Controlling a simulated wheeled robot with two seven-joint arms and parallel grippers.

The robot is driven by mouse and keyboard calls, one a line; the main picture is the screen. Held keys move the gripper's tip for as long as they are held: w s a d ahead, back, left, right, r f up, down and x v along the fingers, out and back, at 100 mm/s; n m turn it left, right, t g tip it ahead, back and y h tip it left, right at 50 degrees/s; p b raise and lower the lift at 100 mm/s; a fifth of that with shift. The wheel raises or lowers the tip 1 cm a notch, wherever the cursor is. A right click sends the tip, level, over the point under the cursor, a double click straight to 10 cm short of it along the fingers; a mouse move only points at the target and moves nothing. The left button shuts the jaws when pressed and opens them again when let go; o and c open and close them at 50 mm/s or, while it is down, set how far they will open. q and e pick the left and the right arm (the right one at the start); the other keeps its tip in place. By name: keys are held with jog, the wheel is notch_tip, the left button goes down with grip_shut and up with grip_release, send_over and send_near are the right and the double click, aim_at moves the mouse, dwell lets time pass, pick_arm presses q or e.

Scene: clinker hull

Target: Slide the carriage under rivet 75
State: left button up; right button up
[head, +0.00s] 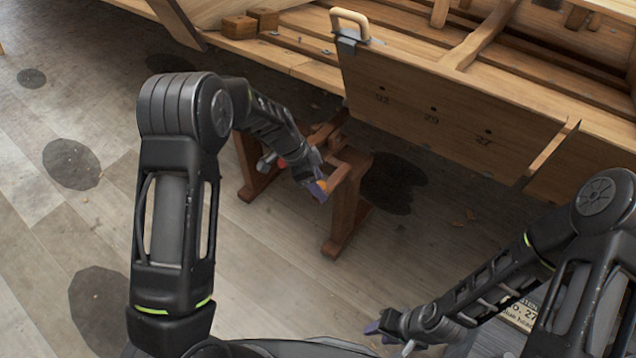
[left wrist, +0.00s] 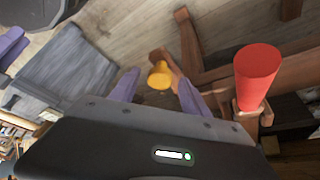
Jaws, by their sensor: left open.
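A low brown wooden trestle (head: 352,205) stands on the floor beside the hull. A yellow knob (left wrist: 160,76) and a red cylinder (left wrist: 257,75) show at it in the left wrist view. I cannot tell for sure which part is the carriage. My left gripper (head: 316,190) is at the trestle, open, its purple fingers on either side of the yellow knob in the left wrist view (left wrist: 158,92); contact is unclear. Numbers near dark rivet dots on the hull plank (head: 450,112) look like 32, 29 and 27; I see no 75. My right gripper (head: 388,336) is low at the right, its opening unclear.
The wooden hull fills the upper right. A clamp with a pale handle (head: 350,22) sits on the plank's upper edge. Two wooden blocks (head: 250,22) lie on a ledge at the back. A printed sign (head: 520,312) is partly behind my right arm. The floor at left is clear, with dark stains.

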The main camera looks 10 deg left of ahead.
pick_arm(q)
grip_shut()
dwell(0.7)
dwell(0.8)
